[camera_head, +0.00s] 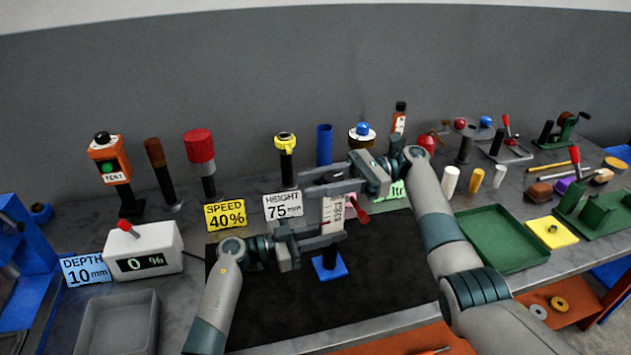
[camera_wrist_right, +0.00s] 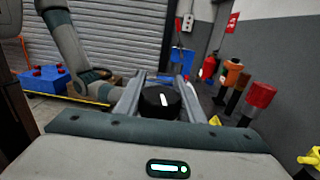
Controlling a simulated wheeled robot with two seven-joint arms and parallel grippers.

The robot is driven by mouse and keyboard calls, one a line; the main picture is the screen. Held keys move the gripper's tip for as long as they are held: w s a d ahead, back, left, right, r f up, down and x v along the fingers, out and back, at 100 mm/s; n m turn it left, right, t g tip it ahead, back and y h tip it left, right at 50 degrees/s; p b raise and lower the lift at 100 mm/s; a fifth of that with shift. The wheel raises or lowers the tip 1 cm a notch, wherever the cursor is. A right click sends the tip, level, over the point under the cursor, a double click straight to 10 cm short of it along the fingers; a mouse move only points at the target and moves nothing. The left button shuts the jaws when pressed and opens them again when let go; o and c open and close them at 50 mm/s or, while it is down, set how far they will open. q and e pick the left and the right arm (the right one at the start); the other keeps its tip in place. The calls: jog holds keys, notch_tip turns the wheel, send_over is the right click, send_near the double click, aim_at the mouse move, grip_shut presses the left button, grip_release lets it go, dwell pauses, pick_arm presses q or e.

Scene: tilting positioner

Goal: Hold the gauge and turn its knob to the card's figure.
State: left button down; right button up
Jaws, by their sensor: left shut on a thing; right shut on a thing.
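The gauge (camera_head: 333,212) is an upright piece with a white marked scale, on a dark post over a blue base (camera_head: 330,270). My left gripper (camera_head: 337,237) comes from the left and is shut on the gauge's lower part. My right gripper (camera_head: 310,183) reaches in from the right and is shut on the knob at the top. In the right wrist view the black knob (camera_wrist_right: 160,101) with a white mark sits between its fingers. The scale's reading is too small to tell. The yellow card (camera_head: 226,215) reads SPEED 40%, the white card (camera_head: 283,205) HEIGHT 75 mm, the blue card (camera_head: 86,270) DEPTH 10 mm.
A white box (camera_head: 143,252) with a red lever displays 0 %. A grey tray (camera_head: 117,322) is at the front left, and a green tray (camera_head: 500,240) at the right. Several posts with coloured tops stand along the back. The black mat (camera_head: 390,290) is bare in front.

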jog(key=shift+s+d+f+n+g+h, duration=0.15)
jog(key=shift+n+g+h, duration=0.15)
jog(key=shift+n+g, duration=0.25)
jog(key=shift+s+n+g+h, duration=0.1)
jog(key=shift+n+g+h, duration=0.25)
jog(key=shift+g, duration=0.3)
jog(key=shift+s+g, duration=0.1)
jog(key=shift+g, duration=0.2)
jog(key=o, duration=1)
jog(key=shift+o, duration=0.2)
notch_tip(320, 180, up, 10)
